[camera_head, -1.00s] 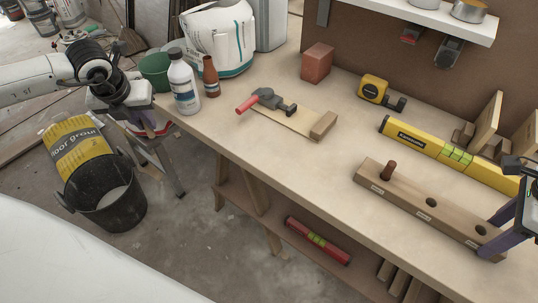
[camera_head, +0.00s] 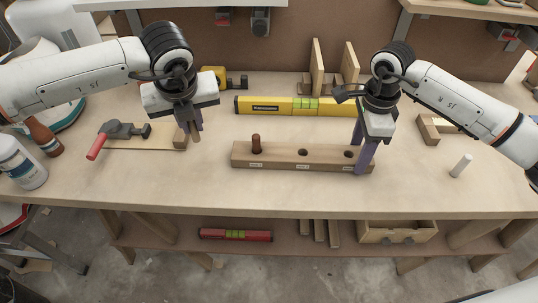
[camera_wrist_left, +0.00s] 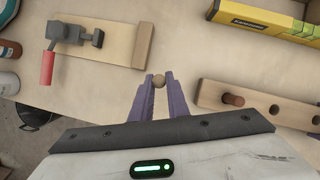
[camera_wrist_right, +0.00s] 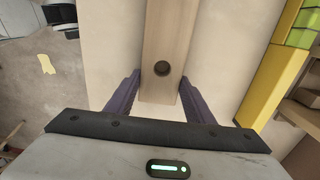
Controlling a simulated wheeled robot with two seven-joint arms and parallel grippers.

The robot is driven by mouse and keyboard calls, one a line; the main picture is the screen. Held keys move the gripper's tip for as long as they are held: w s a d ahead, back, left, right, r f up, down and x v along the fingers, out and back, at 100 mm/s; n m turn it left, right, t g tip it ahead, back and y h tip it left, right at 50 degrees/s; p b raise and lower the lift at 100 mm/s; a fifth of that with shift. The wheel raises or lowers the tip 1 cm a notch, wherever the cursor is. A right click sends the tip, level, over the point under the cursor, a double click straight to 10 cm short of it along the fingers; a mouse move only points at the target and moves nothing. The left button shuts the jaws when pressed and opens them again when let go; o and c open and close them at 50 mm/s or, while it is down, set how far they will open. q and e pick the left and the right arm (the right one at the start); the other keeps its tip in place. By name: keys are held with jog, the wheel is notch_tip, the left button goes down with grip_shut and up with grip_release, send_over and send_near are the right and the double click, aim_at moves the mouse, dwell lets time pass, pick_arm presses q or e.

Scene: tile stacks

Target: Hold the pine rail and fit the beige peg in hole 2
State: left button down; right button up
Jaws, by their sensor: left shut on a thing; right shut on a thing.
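The pine rail (camera_head: 285,158) lies on the bench with small labels on its front. A brown peg (camera_head: 256,143) stands in its left hole. The middle hole (camera_head: 303,152) and the right hole (camera_head: 348,154) are empty; the right one also shows in the right wrist view (camera_wrist_right: 161,68). My right gripper (camera_head: 363,160) is shut across the rail near its right end. My left gripper (camera_head: 195,127) is shut on the beige peg (camera_wrist_left: 159,80), which points down above the bench, left of the rail and apart from it.
A yellow level (camera_head: 270,104) lies behind the rail. A board with a red-handled clamp (camera_head: 120,131) lies at left, close to my left gripper. The bench in front of the rail is clear.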

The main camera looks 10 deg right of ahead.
pick_arm(q)
jog(key=s+d+r+m+h, duration=0.1)
jog(key=d+r+m, duration=0.1)
jog(key=d, duration=0.5)
jog(key=s+d+r+m, duration=0.1)
jog(key=d+m, duration=0.1)
jog(key=d, duration=0.5)
jog(key=m+g+h, duration=0.2)
jog(key=m+h, duration=0.1)
jog(key=m, duration=0.4)
send_over(306, 152)
jog(key=s+a, duration=0.2)
jog(key=f, duration=0.7)
jog(key=shift+w+d+f, duration=0.15)
jog(key=shift+w+f, duration=0.1)
jog(key=c, duration=2.1)
grip_release()
jog(key=shift+f, duration=0.1)
jog(key=o, duration=0.4)
jog(key=v, duration=1.2)
jog(key=shift+s+d, duration=0.1)
jog(key=shift+s, duration=0.1)
